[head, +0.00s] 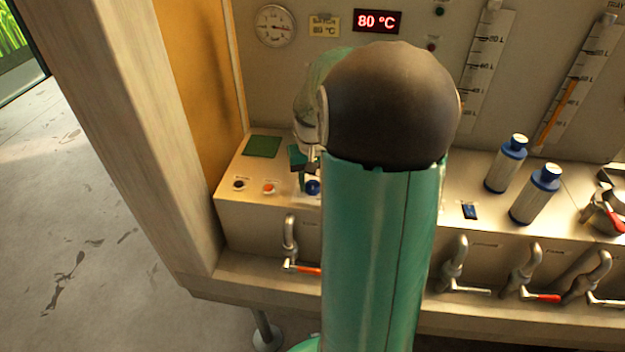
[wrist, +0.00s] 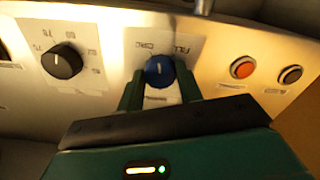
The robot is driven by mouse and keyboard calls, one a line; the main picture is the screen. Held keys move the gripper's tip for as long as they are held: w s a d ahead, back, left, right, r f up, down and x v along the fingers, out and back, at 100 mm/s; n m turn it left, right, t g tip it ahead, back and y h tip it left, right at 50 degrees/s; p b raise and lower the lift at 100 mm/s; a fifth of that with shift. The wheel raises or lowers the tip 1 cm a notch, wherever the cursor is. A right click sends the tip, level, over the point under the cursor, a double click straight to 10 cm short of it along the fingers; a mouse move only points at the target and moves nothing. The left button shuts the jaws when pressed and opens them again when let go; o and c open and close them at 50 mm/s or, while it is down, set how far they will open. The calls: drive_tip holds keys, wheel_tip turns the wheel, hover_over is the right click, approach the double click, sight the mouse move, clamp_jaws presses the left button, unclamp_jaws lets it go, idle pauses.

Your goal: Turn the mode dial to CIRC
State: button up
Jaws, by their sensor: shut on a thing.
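The blue mode dial (wrist: 159,72) is on a white label plate on the panel in the wrist view. The words CIRC and FILL are printed at its far side, and another label on its near side is partly hidden. A short pale mark shows on the dial's face; which word it points at is hard to tell. My gripper (wrist: 160,78) has one green finger on each side of the dial and is shut on it. In the head view the blue dial (head: 313,187) shows just below my gripper (head: 306,168), and my arm hides much around it.
A black knob (wrist: 62,62) with a numbered scale, an orange-red button (wrist: 242,67) and a black button (wrist: 291,75) flank the dial. In the head view, a display (head: 377,21) reads 80 °C. Two blue-capped bottles (head: 507,163) stand right, above several pipe valves (head: 454,265).

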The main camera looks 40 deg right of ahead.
sight(312, 184)
drive_tip(key=n, duration=0.4)
drive_tip(key=shift+n, duration=0.4)
idle(0.4)
drive_tip(key=o, duration=1)
wheel_tip(312, 184, up, 14)
drive_tip(key=shift+f, duration=0.1)
drive_tip(key=s+a+t, duration=0.2)
drive_tip(key=s+a, duration=0.3)
drive_tip(key=a, duration=0.8)
drive_tip(key=s+a+n+t, duration=0.1)
drive_tip(key=s+a+t, duration=0.2)
drive_tip(key=a, duration=1.1)
drive_tip(key=s, duration=0.3)
drive_tip(key=shift+f+n+t, duration=0.25)
drive_tip(key=shift+n+t, duration=0.05)
